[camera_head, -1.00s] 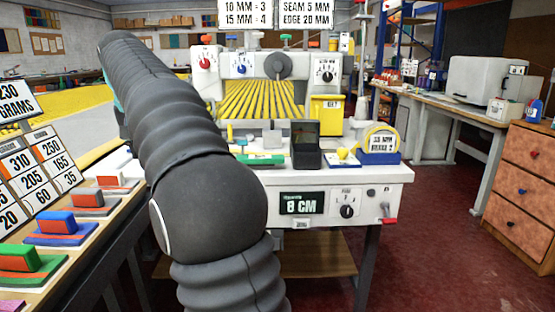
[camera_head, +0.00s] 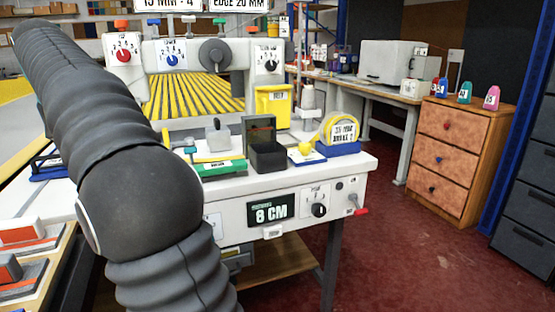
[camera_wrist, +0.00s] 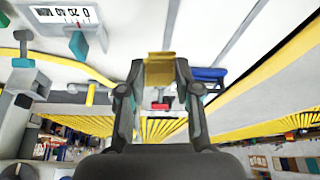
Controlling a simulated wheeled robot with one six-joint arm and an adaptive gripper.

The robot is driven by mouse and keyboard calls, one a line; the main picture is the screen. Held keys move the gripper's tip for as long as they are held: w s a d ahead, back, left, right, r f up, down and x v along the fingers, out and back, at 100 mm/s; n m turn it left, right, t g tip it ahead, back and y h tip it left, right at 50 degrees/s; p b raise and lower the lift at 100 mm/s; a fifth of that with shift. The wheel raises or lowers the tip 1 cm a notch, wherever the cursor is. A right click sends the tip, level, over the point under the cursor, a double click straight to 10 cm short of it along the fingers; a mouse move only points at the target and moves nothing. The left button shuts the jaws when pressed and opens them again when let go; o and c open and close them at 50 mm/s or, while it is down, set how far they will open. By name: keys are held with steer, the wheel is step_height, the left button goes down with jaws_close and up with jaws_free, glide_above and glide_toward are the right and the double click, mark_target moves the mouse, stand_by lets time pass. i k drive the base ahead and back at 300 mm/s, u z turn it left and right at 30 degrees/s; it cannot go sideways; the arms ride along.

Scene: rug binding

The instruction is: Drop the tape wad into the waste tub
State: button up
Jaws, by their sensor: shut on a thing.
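My gripper (camera_wrist: 160,88) shows in the wrist view, with its fingers shut on a small yellow-brown piece (camera_wrist: 160,68), likely the tape wad. The piece is held at the fingertips above a pale surface. In the head view my arm crosses the left side and the gripper is out of sight. An open black box (camera_head: 268,157) stands on the front of the white machine bench. A yellow bin (camera_head: 272,105) with a label hangs behind it. I cannot tell which of these, if either, is the waste tub.
A yellow tape-measure-like roll (camera_head: 340,130) stands on a blue base right of the black box. A green-based tool (camera_head: 220,165) lies to its left. A wooden drawer chest (camera_head: 455,155) stands at right. The red floor between bench and chest is clear.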

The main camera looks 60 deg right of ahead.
mark_target(275, 165)
steer(key=z, duration=1.65)
steer(key=i, duration=0.5)
steer(key=z, duration=0.15)
steer(key=k, duration=0.35)
steer(key=u, duration=0.05)
